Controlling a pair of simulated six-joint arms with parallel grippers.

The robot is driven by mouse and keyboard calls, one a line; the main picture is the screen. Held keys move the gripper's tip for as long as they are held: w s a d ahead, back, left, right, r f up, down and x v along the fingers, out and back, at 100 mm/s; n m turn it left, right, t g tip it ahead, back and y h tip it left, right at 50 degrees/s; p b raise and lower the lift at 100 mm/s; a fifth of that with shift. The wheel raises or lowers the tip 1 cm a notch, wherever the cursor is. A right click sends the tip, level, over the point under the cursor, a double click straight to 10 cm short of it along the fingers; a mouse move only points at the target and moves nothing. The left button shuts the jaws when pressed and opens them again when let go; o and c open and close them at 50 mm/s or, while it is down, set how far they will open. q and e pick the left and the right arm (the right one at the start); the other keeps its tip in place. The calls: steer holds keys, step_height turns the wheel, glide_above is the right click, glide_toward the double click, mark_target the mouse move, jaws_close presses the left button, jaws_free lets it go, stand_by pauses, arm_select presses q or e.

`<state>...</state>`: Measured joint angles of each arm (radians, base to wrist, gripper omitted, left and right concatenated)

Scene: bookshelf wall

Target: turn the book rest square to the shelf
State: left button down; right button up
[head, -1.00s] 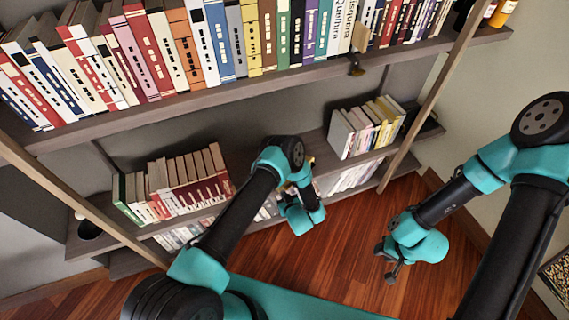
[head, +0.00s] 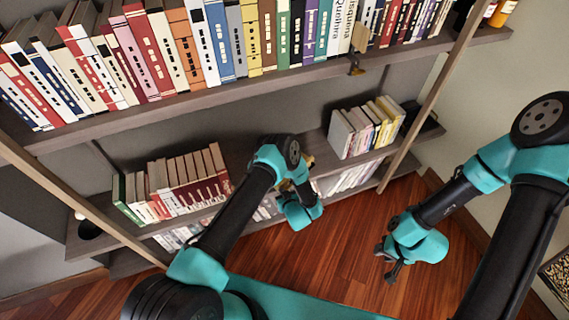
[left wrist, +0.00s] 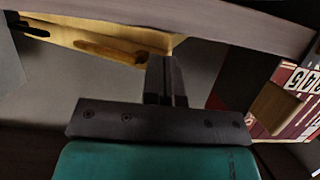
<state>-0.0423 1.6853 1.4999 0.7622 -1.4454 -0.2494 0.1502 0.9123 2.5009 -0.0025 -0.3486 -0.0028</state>
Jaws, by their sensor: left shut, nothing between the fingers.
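The book rest, a yellow wooden piece (left wrist: 95,35) with dark slots, shows at the upper left of the left wrist view, under a shelf edge. In the head view only a small yellow part of it (head: 309,160) shows behind my left arm. My left gripper (left wrist: 167,72) is shut and empty. Its fingertips are close to the lower edge of the wood; I cannot tell whether they touch it. In the head view my left arm hides the fingers. My right gripper (head: 388,264) hangs over the floor, well away from the rest; its finger opening is unclear.
Red and white books (head: 190,182) stand left of my left arm on the middle shelf, pale and yellow books (head: 367,127) to its right. A full row of books (head: 225,40) fills the upper shelf. A small wooden block (left wrist: 279,106) is at the wrist view's right. The floor (head: 335,240) is clear.

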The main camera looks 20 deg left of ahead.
arm_select(q)
steer(key=shift+w+a, duration=0.65)
steer(key=shift+w, duration=0.2)
steer(key=shift+w+a, duration=0.65)
steer(key=shift+w, duration=0.15)
steer(key=shift+w+a, duration=0.55)
steer(key=shift+w, duration=0.2)
steer(key=shift+s+d, duration=0.6)
steer(key=shift+s, duration=0.25)
steer(key=shift+s+d, duration=0.6)
steer(key=shift+s, duration=0.2)
steer(key=v, duration=1.7)
steer(key=shift+s, duration=0.2)
steer(key=shift+d, duration=0.15)
